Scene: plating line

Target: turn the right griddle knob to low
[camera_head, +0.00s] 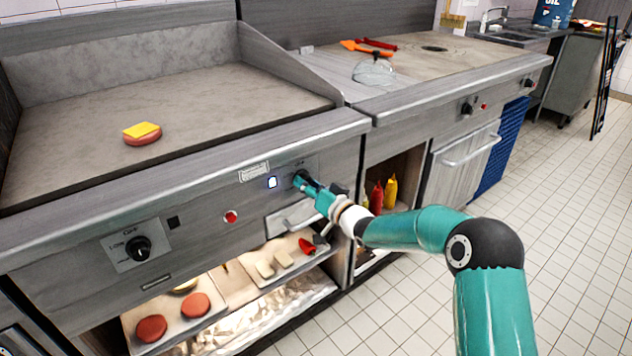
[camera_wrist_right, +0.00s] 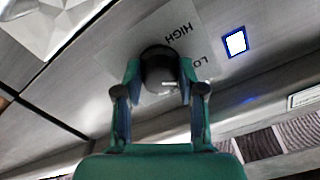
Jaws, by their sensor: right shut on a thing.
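The right griddle knob (camera_wrist_right: 160,68) is black and round, with a light pointer mark, on the griddle's front panel. In the right wrist view its plate (camera_wrist_right: 205,45) shows the words HIGH and LO, the latter partly cut off by a finger. My right gripper (camera_wrist_right: 160,85) is shut on the knob, one finger on each side. In the head view the right gripper (camera_head: 306,182) is at the panel and hides most of the knob. A lit white-blue indicator (camera_head: 272,183) sits just left of it. My left gripper is not in view.
The left griddle knob (camera_head: 139,248) and a red button (camera_head: 231,217) are on the same panel. A patty with cheese (camera_head: 142,133) lies on the griddle. Below, an open shelf holds trays with patties (camera_head: 195,305) and buns. Sauce bottles (camera_head: 390,192) stand right of my gripper.

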